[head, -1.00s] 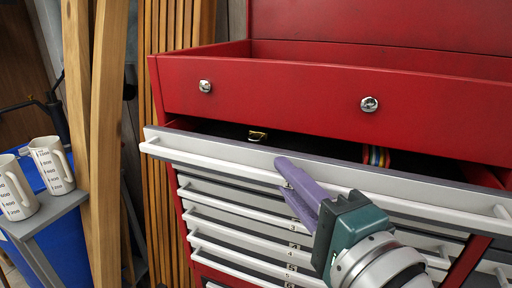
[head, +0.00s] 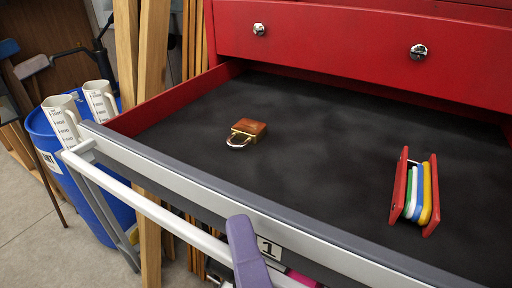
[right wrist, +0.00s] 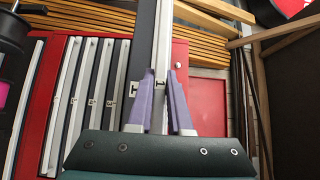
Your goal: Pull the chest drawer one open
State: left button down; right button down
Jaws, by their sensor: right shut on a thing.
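Chest drawer one (head: 330,105) stands pulled far out below the red chest top (head: 340,38), its dark lined inside in full view. A label "1" (head: 269,249) is on its grey front. The drawer's long white handle bar (head: 180,222) runs along that front. My right gripper (head: 243,240) is at the lower edge of the head view, shut on the handle bar. In the right wrist view its two purple fingers (right wrist: 160,100) stand on either side of the handle bar (right wrist: 162,45). My left gripper is in neither view.
A brass padlock (head: 249,131) and a red-sided object with coloured strips (head: 415,193) lie in the drawer. Two white measuring cups (head: 100,101), a blue barrel (head: 52,150) and wooden planks (head: 153,60) stand left. Closed drawers (right wrist: 92,90) show in the wrist view.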

jog(key=shift+s+a, duration=0.25)
jog(key=shift+s, duration=0.1)
jog(key=c, duration=0.8)
grip_release()
jog(key=shift+c, duration=0.2)
jog(key=shift+s, duration=0.1)
jog(key=s+d+b, duration=0.2)
jog(key=s+b, duration=0.1)
jog(key=s, duration=0.6)
jog(key=shift+s, duration=0.3)
